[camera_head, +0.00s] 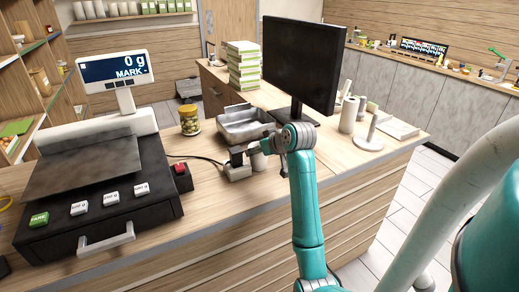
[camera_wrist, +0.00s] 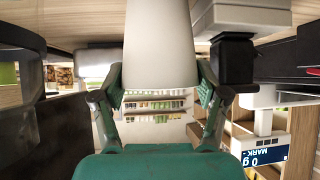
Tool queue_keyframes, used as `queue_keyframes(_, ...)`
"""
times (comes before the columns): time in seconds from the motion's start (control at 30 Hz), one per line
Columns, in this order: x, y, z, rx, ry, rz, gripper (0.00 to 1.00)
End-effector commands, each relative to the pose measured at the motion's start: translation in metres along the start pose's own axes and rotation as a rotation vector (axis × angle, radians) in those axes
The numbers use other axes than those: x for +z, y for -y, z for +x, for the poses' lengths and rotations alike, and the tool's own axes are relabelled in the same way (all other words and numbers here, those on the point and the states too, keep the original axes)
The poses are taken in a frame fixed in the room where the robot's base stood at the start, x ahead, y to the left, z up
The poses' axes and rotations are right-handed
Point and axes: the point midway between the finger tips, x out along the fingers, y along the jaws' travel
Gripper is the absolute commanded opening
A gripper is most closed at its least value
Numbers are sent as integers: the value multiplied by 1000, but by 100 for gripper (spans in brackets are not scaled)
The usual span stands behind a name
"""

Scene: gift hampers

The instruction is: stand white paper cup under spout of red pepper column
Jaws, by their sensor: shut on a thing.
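My gripper (camera_head: 262,146) is above the counter by the front of the metal tray and is shut on the white paper cup (camera_head: 257,162). In the wrist view, which is upside down, the cup (camera_wrist: 160,45) stands between the two fingers (camera_wrist: 160,95), with its narrower end toward the wooden counter. It looks upright; I cannot tell whether it touches the counter. A small device with a pale base (camera_head: 238,171) and a dark upright part is just left of the cup; its dark part (camera_wrist: 234,60) is beside the cup in the wrist view. I cannot make out a red pepper column.
A black scale (camera_head: 95,195) with a display fills the counter's left. A metal tray (camera_head: 235,134) and pickle jar (camera_head: 189,122) stand behind the device. A monitor (camera_head: 303,60), stacked boxes (camera_head: 243,66) and a white roll (camera_head: 349,113) stand farther back.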

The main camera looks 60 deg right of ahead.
Motion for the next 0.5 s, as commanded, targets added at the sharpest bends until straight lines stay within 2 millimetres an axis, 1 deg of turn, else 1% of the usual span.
queue_keyframes(0.17,2,0,2,0,1,0,52)
queue_keyframes(0.2,2,0,2,0,0,0,78)
queue_keyframes(0.23,2,0,1,0,0,0,84)
queue_keyframes(0.5,2,0,1,0,0,0,84)
